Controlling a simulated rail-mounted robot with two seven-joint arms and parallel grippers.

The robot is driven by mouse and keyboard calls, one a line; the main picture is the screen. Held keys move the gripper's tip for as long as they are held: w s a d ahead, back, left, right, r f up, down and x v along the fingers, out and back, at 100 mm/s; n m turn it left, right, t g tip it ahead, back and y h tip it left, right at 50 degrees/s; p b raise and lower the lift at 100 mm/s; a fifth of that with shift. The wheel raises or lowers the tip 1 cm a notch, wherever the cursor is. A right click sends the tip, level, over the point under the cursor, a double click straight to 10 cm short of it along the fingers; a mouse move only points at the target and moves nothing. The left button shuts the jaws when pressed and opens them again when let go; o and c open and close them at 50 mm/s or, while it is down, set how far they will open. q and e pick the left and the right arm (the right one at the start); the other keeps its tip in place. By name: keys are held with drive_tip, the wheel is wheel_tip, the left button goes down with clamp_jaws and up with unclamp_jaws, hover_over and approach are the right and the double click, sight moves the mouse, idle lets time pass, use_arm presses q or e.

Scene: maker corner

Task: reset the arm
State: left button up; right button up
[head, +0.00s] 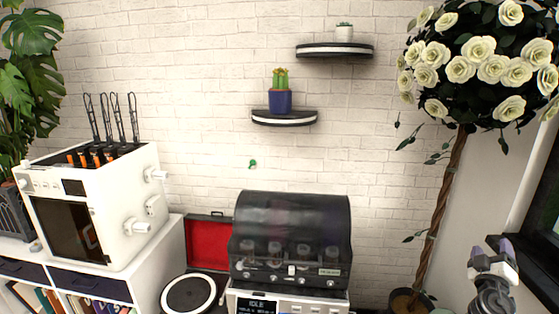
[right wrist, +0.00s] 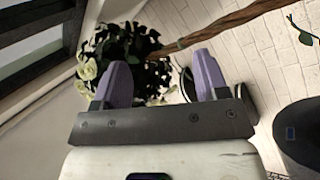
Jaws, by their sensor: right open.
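My right arm (head: 494,292) rises at the lower right edge of the head view, with its right gripper (head: 495,250) raised in front of the pale wall near the window. In the right wrist view the right gripper (right wrist: 161,72) has its two purple fingers spread wide apart. Nothing is between them; the flower tree shows beyond the gap. My left gripper is in neither view.
The rose tree (head: 480,62) with a twisted trunk stands near my right gripper. A white printer (head: 105,195) stands on a shelf unit at left. A black-hooded machine (head: 290,235) is at centre, beside a red-lined turntable case (head: 207,242). Wall shelves (head: 284,118) hang above.

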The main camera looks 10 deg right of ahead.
drive_tip(key=s+f+m+g+y, duration=0.2)
drive_tip(key=s+f+g+y, duration=0.15)
drive_tip(key=f+g, duration=0.45)
drive_tip(key=s+f+m+g+y, duration=0.25)
drive_tip(key=s+f+g, duration=0.3)
drive_tip(key=f, duration=0.45)
drive_tip(key=s+a+f+n+y, duration=0.2)
drive_tip(key=s+a+f, duration=0.3)
drive_tip(key=a, duration=0.4)
drive_tip(key=s+a+f+n+y, duration=0.1)
drive_tip(key=s+a+f, duration=0.3)
drive_tip(key=a+f, duration=0.3)
drive_tip(key=s+a+f+n+y, duration=0.2)
drive_tip(key=s+a+f, duration=0.25)
drive_tip(key=a, duration=0.55)
drive_tip(key=s+a+r+y, duration=0.2)
drive_tip(key=s+a, duration=0.5)
drive_tip(key=s, duration=0.3)
drive_tip(key=s+a+r+y, duration=0.2)
drive_tip(key=s+a, duration=0.5)
drive_tip(key=s, duration=0.3)
drive_tip(key=w+p+v, duration=0.2)
drive_tip(key=p+v, duration=0.9)
drive_tip(key=p, duration=0.1)
drive_tip(key=w+r+p+v, duration=0.1)
drive_tip(key=w+p+v, duration=0.2)
drive_tip(key=p+v, duration=0.8)
drive_tip(key=shift+w+a+r+t+p, duration=0.3)
drive_tip(key=shift+a+t+p, duration=0.05)
drive_tip(key=shift+a+t, duration=0.1)
